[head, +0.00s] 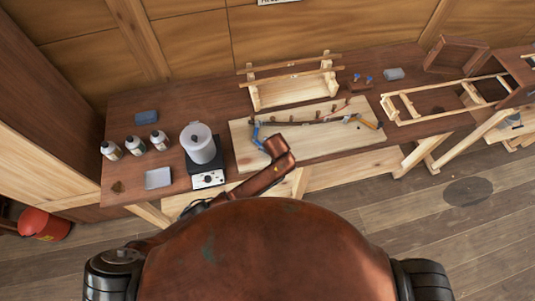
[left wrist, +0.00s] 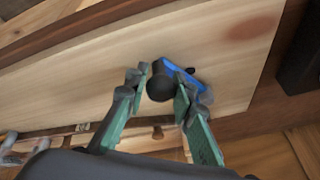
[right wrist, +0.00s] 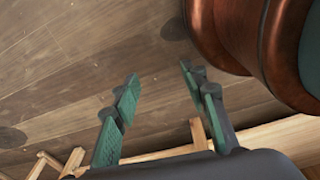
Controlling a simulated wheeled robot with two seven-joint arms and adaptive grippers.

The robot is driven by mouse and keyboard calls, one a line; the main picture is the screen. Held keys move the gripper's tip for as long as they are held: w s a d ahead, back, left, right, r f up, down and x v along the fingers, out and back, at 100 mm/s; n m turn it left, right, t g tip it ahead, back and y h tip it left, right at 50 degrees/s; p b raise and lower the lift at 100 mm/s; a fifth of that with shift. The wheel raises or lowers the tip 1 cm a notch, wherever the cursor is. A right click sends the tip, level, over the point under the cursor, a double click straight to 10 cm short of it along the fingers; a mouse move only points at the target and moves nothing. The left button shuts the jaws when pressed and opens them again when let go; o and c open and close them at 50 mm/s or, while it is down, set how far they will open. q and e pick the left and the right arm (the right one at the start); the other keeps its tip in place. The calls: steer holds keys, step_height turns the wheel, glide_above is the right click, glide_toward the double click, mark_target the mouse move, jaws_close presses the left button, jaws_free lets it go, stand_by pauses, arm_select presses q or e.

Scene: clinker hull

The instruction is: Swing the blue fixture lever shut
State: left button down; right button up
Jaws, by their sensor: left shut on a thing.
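The blue fixture lever (head: 257,136) stands at the left end of the pale board (head: 243,152) on the bench. In the left wrist view the blue lever (left wrist: 184,72) shows as a blue bar with a round black knob (left wrist: 160,88). My left gripper (left wrist: 163,80) has its fingers on either side of the knob and is shut on it.
A thin curved wooden strip (head: 320,121) with pegs lies along the board. A white pot (head: 201,147) on a black hotplate (head: 208,180), several bottles (head: 135,145) and a light tray (head: 158,178) stand to the left. A wooden rack (head: 290,92) stands behind the board.

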arm_select(q)
steer(key=shift+w+d+n, duration=0.4)
steer(key=shift+w+d, duration=0.05)
steer(key=shift+d, duration=0.15)
steer(key=shift+w+d+y, duration=0.1)
steer(key=shift+w+y, duration=0.05)
steer(key=shift+y, duration=0.15)
steer(key=shift+w+n, duration=0.1)
steer(key=shift+n, duration=0.2)
arm_select(e)
steer(key=shift+w+a+f, duration=0.1)
steer(key=shift+w+f, duration=0.05)
steer(key=shift+w, duration=0.15)
arm_select(q)
steer(key=c, duration=2)
jaws_free()
steer(key=o, duration=0.4)
steer(key=shift+w, duration=0.1)
arm_select(e)
steer(key=shift+w, duration=0.75)
